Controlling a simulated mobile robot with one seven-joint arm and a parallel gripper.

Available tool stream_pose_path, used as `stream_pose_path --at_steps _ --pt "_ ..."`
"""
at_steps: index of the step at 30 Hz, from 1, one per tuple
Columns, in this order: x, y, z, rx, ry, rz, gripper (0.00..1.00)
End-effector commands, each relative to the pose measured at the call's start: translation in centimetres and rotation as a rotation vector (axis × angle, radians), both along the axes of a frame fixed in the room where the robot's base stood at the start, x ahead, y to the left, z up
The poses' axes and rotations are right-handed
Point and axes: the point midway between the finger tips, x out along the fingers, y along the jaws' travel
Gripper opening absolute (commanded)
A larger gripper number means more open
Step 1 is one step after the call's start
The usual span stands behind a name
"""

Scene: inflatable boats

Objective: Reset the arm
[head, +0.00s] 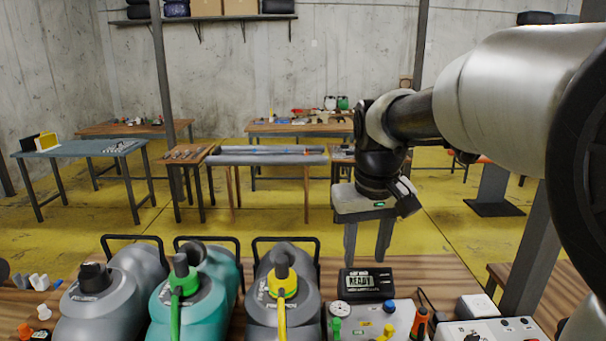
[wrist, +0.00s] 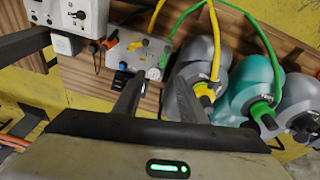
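My gripper (head: 367,250) hangs from my arm at the right of the head view, pointing down. Its two fingers are apart with nothing between them, so it is open and empty. It shows above the workbench (head: 425,270), close to the display box reading READY (head: 368,282); I cannot tell the exact height. In the wrist view my gripper (wrist: 158,92) has its fingers pointing toward the bench equipment, with a grey control box (wrist: 150,52) beyond them.
Grey (head: 100,300), teal (head: 215,295) and yellow-capped grey (head: 285,300) tanks with handles stand along the bench. A white box (head: 478,308) and a control panel (head: 495,330) are at the right. Tables, including a blue-grey one (head: 75,150), stand behind on open yellow floor.

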Motion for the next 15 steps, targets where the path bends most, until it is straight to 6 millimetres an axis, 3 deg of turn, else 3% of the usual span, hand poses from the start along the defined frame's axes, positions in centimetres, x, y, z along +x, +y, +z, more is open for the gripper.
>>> stream_pose_path --at_steps 1,6,12,15 --pt "-2.1 -0.3 1.6 0.002 -0.031 -0.013 0.38" --pt "-8.4 -1.2 3.7 0.018 -0.121 -0.059 0.38" --pt "-14.8 -1.9 3.8 0.044 -0.217 -0.106 0.38" --pt "-16.9 -2.1 3.3 0.055 -0.251 -0.122 0.38"
